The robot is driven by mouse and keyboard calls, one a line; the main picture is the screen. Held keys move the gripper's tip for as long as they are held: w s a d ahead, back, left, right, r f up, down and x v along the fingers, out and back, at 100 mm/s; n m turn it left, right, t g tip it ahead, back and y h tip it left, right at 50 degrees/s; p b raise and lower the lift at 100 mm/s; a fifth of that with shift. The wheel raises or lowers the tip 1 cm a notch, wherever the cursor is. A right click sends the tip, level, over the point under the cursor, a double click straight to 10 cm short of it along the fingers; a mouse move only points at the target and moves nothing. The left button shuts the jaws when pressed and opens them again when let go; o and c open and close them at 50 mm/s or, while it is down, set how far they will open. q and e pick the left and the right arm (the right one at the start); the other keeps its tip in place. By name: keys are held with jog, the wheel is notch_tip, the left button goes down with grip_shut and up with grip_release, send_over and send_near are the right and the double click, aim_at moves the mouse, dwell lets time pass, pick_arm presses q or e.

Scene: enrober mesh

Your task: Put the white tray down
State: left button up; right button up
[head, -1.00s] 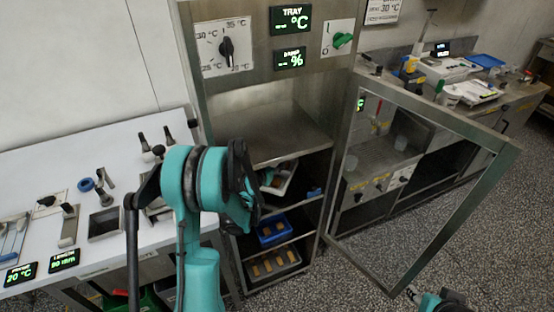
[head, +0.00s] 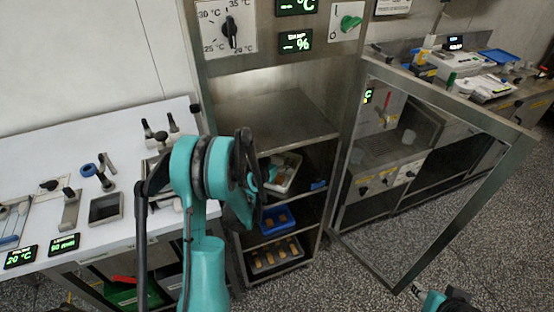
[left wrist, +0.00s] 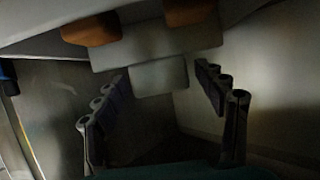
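The white tray (head: 284,174) is inside the open cabinet, at its upper dark shelf level, with brownish pieces in it. It looks slightly askew. My left gripper (head: 262,180) reaches into the cabinet at the tray's left side, and its fingertips are mostly hidden by my own wrist. In the left wrist view its two fingers (left wrist: 163,105) stand wide apart. A pale tab or block (left wrist: 158,77) lies ahead between them, below a pale surface with orange-brown pieces, likely the tray. I see no finger pressing on it. Of my right arm only a small part shows at the bottom right.
A blue tray (head: 279,220) and a metal tray (head: 275,257) with brown pieces sit on lower shelves. The cabinet door (head: 350,185) stands open to the right. A white worktable (head: 60,150) with tools is at left.

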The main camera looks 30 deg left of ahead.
pick_arm(q)
jog(key=shift+r, duration=0.2)
jog(key=a+p+v, duration=0.1)
jog(key=p+v, duration=0.1)
jog(key=v, duration=0.9)
jog(key=s+d+r+g+h, duration=0.2)
jog(key=s+d+r, duration=0.15)
jog(key=d, duration=0.55)
jog(key=s+d+r+g, duration=0.2)
jog(key=s+d, duration=0.3)
jog(key=s, duration=0.4)
jog(key=s+d+r+g+y, duration=0.1)
jog(key=s+d+r+g, duration=0.1)
jog(key=s+d, duration=0.3)
jog(key=s, duration=0.4)
jog(key=shift+d+r+m+g, duration=0.2)
jog(key=shift+r+m+g, duration=0.1)
jog(key=shift+r+m, duration=0.1)
